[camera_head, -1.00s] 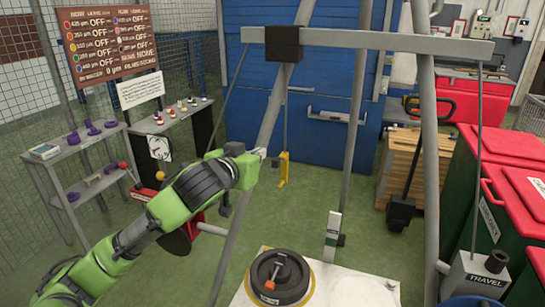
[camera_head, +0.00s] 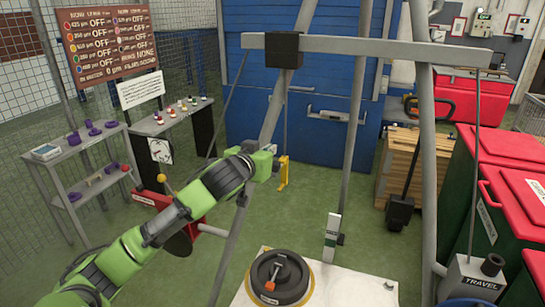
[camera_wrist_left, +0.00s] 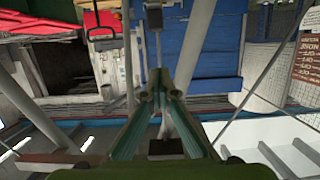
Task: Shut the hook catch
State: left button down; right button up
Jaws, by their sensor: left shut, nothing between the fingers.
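A black round disc (camera_head: 279,277) with a small orange-ended lever (camera_head: 270,284) lies on a white board at the front. My right gripper is not in view.
A grey metal frame with a crossbeam (camera_head: 370,42) and slanting legs stands close to my left arm. Red-lidded green bins (camera_head: 485,205) are at the right. Grey shelves (camera_head: 85,178) stand at the left.

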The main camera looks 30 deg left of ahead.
aim_at(277, 166)
pick_arm(q)
jog(key=x, duration=0.2)
jog(key=shift+w+p, duration=0.35)
jog(key=shift+p, duration=0.05)
notch_tip(277, 166, down, 3)
jog(key=shift+s+r, duration=0.1)
jog(key=shift+s, duration=0.05)
jog(key=shift+f+p, duration=0.35)
jog(key=shift+f, duration=0.3)
